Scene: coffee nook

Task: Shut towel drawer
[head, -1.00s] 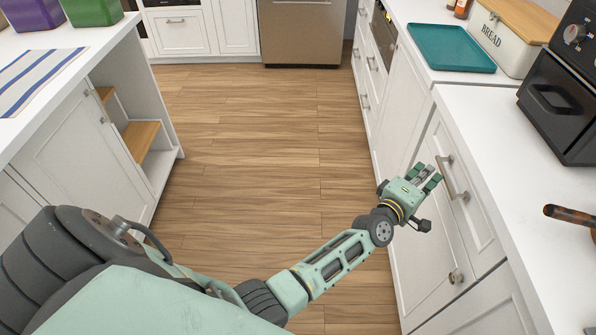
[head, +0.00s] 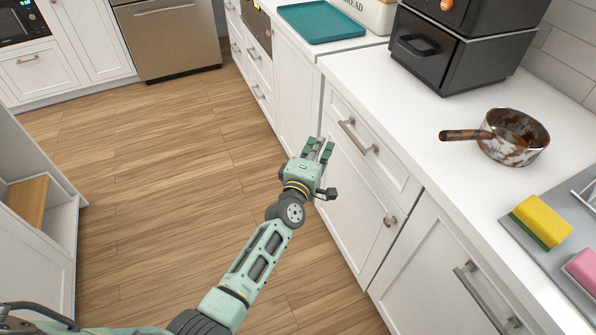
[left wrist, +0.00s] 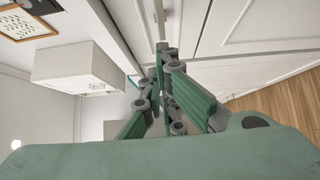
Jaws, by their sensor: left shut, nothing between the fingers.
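A white drawer front (head: 389,165) with a bar handle (head: 357,137) lies under the right counter, above a cabinet door. No towel shows, and its front looks about flush with the cabinet; I cannot tell if a small gap remains. My left gripper (head: 318,150) is shut and empty, just left of this drawer front in the head view, with its fingers toward the cabinet. In the left wrist view the gripper (left wrist: 160,75) points along white cabinet fronts (left wrist: 235,35); contact cannot be told. My right gripper is not in view.
A rusty saucepan (head: 514,138), a yellow sponge (head: 543,218), a black oven (head: 425,50) and a teal tray (head: 320,23) sit on the counter (head: 400,110). A lower cabinet handle (head: 485,296) sticks out nearby. The wooden floor (head: 170,170) at left is clear.

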